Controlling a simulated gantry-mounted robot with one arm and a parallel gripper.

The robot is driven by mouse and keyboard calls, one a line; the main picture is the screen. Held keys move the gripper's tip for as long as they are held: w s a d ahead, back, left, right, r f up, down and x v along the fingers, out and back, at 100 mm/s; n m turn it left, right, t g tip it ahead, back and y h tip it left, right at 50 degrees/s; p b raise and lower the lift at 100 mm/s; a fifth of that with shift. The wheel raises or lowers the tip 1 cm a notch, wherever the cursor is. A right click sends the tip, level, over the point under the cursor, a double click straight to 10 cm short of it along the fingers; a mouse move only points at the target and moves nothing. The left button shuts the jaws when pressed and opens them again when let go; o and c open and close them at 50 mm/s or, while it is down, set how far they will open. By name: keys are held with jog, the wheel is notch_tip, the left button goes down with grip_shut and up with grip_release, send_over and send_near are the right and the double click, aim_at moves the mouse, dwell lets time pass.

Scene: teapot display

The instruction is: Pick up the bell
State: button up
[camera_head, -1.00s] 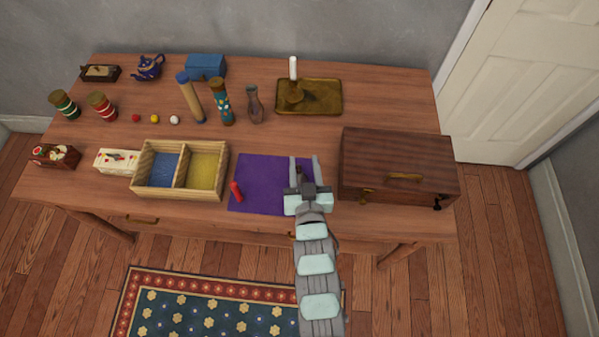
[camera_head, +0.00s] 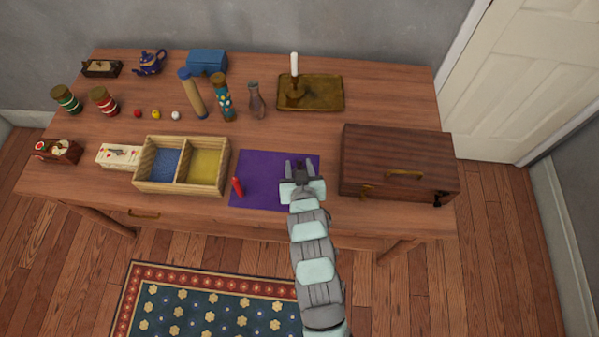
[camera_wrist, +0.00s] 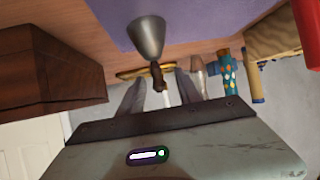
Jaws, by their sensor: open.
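The bell (camera_wrist: 147,40) shows in the wrist view as a silver-grey cup with a dark brown handle, against the purple mat (camera_wrist: 195,22). Its handle points towards my gripper (camera_wrist: 160,82), with the handle's end near the gap between the two fingers. The fingers are apart and hold nothing. In the head view my gripper (camera_head: 300,165) is over the right part of the purple mat (camera_head: 262,168), and the bell cannot be made out clearly there behind it.
A red cylinder (camera_head: 237,187) stands on the mat's left part. A wooden chest (camera_head: 398,160) is close on the right, and a two-part box (camera_head: 182,187) is on the left. A candle tray (camera_head: 325,95) and a vase (camera_head: 256,100) stand behind.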

jog(key=x, duration=0.4)
jog(key=shift+w+r+b, duration=0.1)
jog(key=shift+w+b, duration=0.2)
jog(key=shift+w, duration=0.05)
jog(key=shift+d, duration=0.1)
jog(key=shift+s, duration=0.1)
jog(key=shift+c, duration=0.3)
grip_shut()
